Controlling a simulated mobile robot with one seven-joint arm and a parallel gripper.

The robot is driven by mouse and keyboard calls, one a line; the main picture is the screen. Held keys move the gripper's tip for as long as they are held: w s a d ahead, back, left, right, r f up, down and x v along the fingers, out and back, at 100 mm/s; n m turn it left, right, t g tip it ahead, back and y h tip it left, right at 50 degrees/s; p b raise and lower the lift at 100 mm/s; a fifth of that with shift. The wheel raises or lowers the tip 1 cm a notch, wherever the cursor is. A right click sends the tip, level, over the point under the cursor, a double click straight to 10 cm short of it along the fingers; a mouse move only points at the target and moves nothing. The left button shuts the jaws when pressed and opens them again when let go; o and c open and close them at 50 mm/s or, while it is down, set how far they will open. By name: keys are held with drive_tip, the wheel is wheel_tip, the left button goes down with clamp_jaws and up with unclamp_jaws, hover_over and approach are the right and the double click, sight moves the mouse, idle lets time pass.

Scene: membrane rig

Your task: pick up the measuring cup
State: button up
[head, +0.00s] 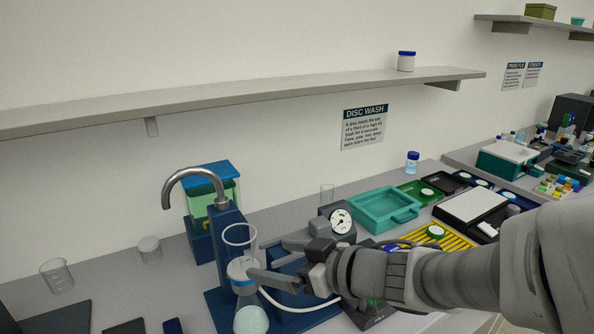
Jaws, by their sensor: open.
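No thing here is plainly labelled as the measuring cup. A clear, empty glass beaker (57,277) stands at the far left of the bench and looks the most like one. A small clear vessel (150,251) with a whitish top stands to its right, and a narrow clear glass (327,194) stands behind the pressure gauge. My gripper (279,265) is open, its fingers pointing left beside the glass funnel (241,238) on a flask (250,318) with pale liquid. I cannot tell whether a finger touches that glassware. My gripper is well right of the beaker.
A blue stand with a curved metal spout (196,174) rises behind the flask. A gauge (341,221), a white hose (290,306) and a teal tray (375,211) are near my arm. A long shelf (230,97) hangs above. Dark flat items lie at the front left.

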sight(249, 255)
drive_tip(key=shift+p+x, duration=1.45)
drive_tip(key=shift+x, duration=0.55)
drive_tip(key=b+x, duration=0.1)
drive_tip(key=x, duration=0.3)
drive_tip(key=shift+a+f+b, duration=0.1)
drive_tip(key=shift+f+b, duration=0.1)
drive_tip(key=shift+b, duration=0.1)
drive_tip(key=shift+b+x, duration=0.4)
drive_tip(key=shift+x, duration=2.5)
drive_tip(key=shift+w+f, duration=0.1)
drive_tip(key=shift+w, duration=0.05)
drive_tip(key=c, duration=1.4)
